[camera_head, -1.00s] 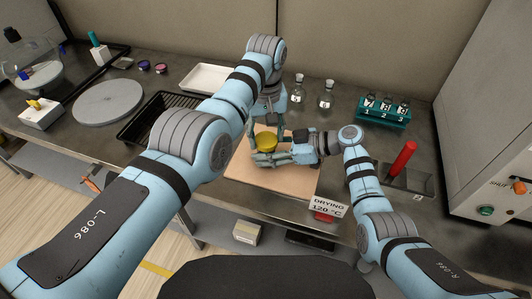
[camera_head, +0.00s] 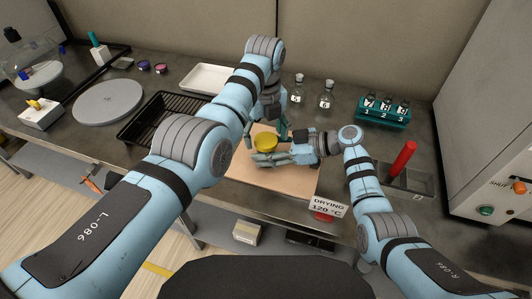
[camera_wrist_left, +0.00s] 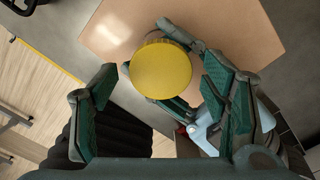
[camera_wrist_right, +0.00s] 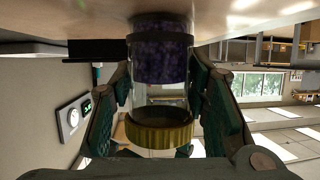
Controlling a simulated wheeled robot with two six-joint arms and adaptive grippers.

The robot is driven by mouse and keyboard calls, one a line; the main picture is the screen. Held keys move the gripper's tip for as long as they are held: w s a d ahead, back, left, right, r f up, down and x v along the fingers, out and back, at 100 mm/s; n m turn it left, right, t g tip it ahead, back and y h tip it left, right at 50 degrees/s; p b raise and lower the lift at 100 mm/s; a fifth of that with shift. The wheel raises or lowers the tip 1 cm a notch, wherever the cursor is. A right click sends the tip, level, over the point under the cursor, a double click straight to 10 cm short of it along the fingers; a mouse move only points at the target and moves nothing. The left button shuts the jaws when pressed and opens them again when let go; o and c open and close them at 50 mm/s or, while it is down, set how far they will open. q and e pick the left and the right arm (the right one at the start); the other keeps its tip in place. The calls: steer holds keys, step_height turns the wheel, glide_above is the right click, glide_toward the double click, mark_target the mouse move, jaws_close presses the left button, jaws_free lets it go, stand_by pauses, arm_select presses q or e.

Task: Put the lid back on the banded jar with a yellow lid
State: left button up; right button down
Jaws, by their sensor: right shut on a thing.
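The banded jar (camera_wrist_right: 160,60) is clear, with a dark band and purple contents; the right wrist view shows it inverted. My right gripper (camera_head: 262,156) is shut around its side, over the tan mat (camera_head: 240,176). The yellow lid (camera_head: 265,139) sits on the jar's mouth, looking about level; it also shows from above in the left wrist view (camera_wrist_left: 161,69). Whether it is fully seated I cannot tell. My left gripper (camera_wrist_left: 160,80) is open above the lid, its fingers spread wide on either side and apart from it.
A black rack (camera_head: 160,117) and a white tray (camera_head: 209,78) lie left of the mat. Stoppered flasks (camera_head: 326,96) stand behind, and a teal vial rack (camera_head: 384,112) is at the back right. A red cylinder (camera_head: 403,159) and a "DRYING 120 °C" sign (camera_head: 328,206) stand right.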

arm_select(q)
steer(key=shift+r, duration=0.1)
steer(key=shift+r, duration=2.2)
steer(key=shift+c, duration=0.4)
